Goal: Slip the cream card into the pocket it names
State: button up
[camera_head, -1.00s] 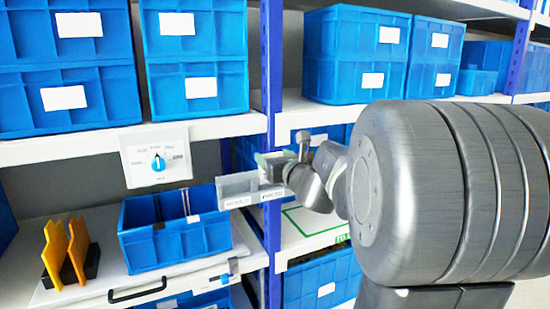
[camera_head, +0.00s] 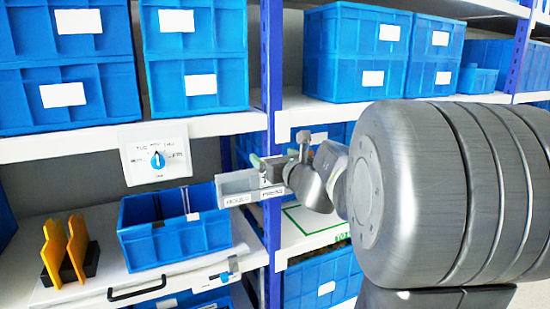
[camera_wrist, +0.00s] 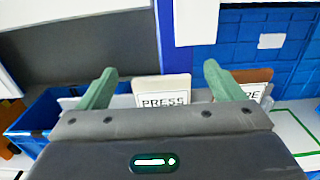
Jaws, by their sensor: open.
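A cream card (camera_wrist: 161,88) stands upright in the wrist view, with the word PRESS on or just in front of its lower part. I cannot tell whether that word is on the card or on a holder. My gripper (camera_wrist: 160,82) is open; its two green fingers stand on either side of the cream card with gaps. In the head view my gripper (camera_head: 268,164) is at a grey holder (camera_head: 236,184) with small printed labels along its front, only partly readable. A brown card (camera_wrist: 250,75) stands right of my right finger, its label partly hidden.
A white panel (camera_head: 139,172) with a blue rotary knob (camera_head: 157,160) hangs under the left shelf. Below it are an open blue bin (camera_head: 150,250) and an orange rack (camera_head: 54,253). A blue shelf post (camera_head: 271,80) stands close behind my gripper.

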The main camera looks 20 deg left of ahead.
jog(key=b+v, duration=0.1)
jog(key=v, duration=1.2)
jog(key=shift+s+d, duration=0.2)
jog(key=shift+d, duration=0.1)
jog(key=p+x, duration=0.1)
jog(key=x, duration=1.3)
jog(key=shift+s+r, duration=0.1)
jog(key=shift+r, duration=0.1)
